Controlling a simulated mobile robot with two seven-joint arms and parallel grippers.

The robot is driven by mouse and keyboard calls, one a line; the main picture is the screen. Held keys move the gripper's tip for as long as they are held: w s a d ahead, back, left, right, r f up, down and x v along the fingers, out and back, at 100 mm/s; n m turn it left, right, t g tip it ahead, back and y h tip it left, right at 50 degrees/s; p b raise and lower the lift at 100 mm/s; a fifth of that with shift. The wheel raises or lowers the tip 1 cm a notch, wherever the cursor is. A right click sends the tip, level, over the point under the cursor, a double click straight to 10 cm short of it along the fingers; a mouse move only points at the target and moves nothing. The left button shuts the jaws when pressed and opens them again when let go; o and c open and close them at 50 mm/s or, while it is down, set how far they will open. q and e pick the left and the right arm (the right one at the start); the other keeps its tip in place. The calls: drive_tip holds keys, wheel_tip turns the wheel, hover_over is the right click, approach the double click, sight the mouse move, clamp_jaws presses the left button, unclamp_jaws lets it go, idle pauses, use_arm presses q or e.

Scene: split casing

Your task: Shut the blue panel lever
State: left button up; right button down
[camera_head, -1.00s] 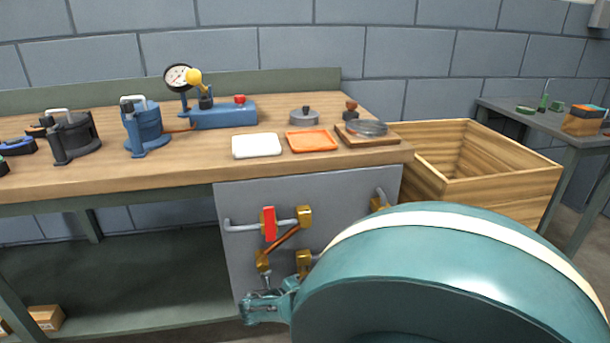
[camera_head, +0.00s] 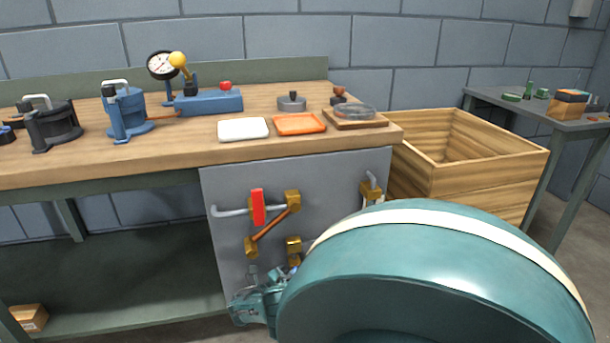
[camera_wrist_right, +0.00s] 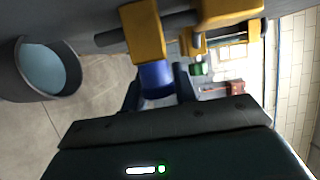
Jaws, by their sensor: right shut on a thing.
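The blue lever (camera_wrist_right: 157,78) shows in the right wrist view as a short blue grip below a yellow valve body (camera_wrist_right: 143,32). My right gripper (camera_wrist_right: 158,88) has its dark fingers on both sides of this blue grip and is shut on it. In the head view my large teal arm link covers the lower right of the grey panel (camera_head: 225,190), and I cannot make out the blue lever there. My left gripper is in neither view.
A red lever (camera_head: 258,207) stands upright on a panel pipe. Brass fittings (camera_head: 292,200) and a copper pipe (camera_head: 270,224) are near it. The workbench (camera_head: 180,160) above carries several devices. A wooden crate (camera_head: 480,180) stands right of the panel. A grey bin (camera_wrist_right: 45,70) shows in the wrist view.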

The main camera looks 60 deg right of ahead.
drive_tip(key=c, duration=1.4)
unclamp_jaws()
drive_tip(key=shift+d, duration=0.1)
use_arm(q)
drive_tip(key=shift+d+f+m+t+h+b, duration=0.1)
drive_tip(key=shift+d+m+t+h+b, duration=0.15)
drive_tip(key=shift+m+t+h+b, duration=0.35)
use_arm(e)
drive_tip(key=v, duration=1.3)
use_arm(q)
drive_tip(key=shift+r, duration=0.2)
